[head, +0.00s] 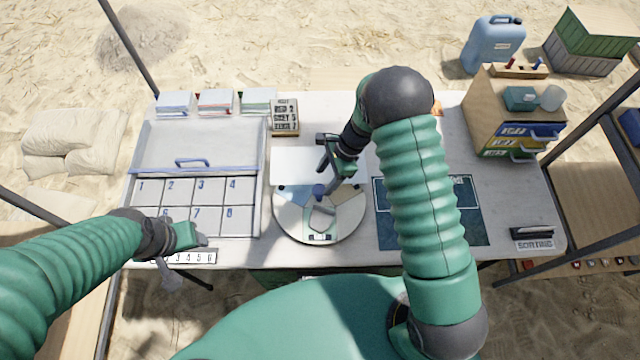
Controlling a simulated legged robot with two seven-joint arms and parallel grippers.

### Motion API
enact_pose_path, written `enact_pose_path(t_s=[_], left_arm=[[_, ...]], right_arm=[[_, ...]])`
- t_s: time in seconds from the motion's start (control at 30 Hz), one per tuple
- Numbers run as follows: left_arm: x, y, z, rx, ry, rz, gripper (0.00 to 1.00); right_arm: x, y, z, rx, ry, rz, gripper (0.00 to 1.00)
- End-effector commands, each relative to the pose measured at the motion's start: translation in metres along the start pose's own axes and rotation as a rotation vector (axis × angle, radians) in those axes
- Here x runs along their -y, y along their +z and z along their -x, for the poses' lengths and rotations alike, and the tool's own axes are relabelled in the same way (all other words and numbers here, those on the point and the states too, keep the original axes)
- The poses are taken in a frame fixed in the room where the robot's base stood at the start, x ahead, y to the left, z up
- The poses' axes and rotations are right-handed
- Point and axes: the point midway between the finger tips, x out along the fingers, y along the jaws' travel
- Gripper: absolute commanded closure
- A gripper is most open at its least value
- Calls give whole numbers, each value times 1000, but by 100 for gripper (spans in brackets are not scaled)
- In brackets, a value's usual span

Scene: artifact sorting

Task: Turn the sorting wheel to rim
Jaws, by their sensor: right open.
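The sorting wheel (347,228) is a pale round disc at the front middle of the table. Its face has coloured wedges, a blue one at the left and a tan one at the right. A small dark blue knob (319,190) stands near its far side. A grey shard-like shape (321,216) and a white marked patch show on its near half. My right gripper (323,180) is open and points down over the far part of the wheel, close to the knob; I cannot tell whether it touches. My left gripper (190,242) is at the table's front left, its jaws unclear.
A numbered compartment tray (262,190) lies at the left, with a numbered strip in front. A dark blue mat (385,228) lies right of the wheel, partly behind my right arm. A drawer cabinet (477,112) stands at the back right. A small block stack (285,117) stands behind the wheel.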

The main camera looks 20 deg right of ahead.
Motion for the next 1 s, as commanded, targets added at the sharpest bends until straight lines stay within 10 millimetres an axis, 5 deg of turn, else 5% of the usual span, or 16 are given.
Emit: enact_pose_path(t_s=[0.2, 0.57, 1.0], left_arm=[[0, -1, 4, 0, 0, -1, 41], [0, -1, 4, 0, 0, 0, 41], [0, -1, 4, 0, 0, -1, 41]], right_arm=[[-1, 0, -40, -1, 1, -1, 41], [0, 1, -49, -1, -2, 1, 41], [1, 0, -48, -2, -3, 0, 99]])
